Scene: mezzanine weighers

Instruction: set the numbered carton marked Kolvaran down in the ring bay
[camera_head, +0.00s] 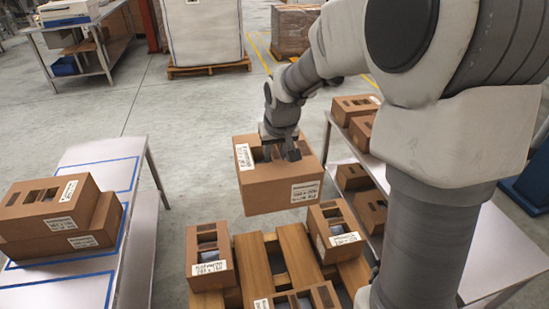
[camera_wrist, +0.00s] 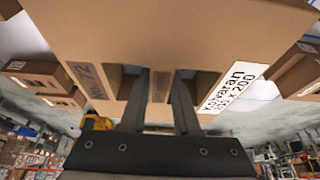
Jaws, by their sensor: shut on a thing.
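The brown carton marked Kolvaran (camera_head: 280,190) hangs in the air above the far end of the pallet in the head view. Its white label, reading Kolvaran with a size line, and a "72" marking show in the wrist view (camera_wrist: 160,35). My gripper (camera_head: 281,153) is shut on the carton's top, its two fingers (camera_wrist: 158,95) reaching into the top openings. I cannot tell which outline is the ring bay.
A wooden pallet (camera_head: 252,262) below carries several cartons (camera_head: 211,256). A right-hand table (camera_head: 345,155) bears several more cartons (camera_head: 356,106). A floor gap lies between the left table and the pallet. A white sack on a pallet (camera_head: 203,35) and a bench (camera_head: 100,62) stand farther back.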

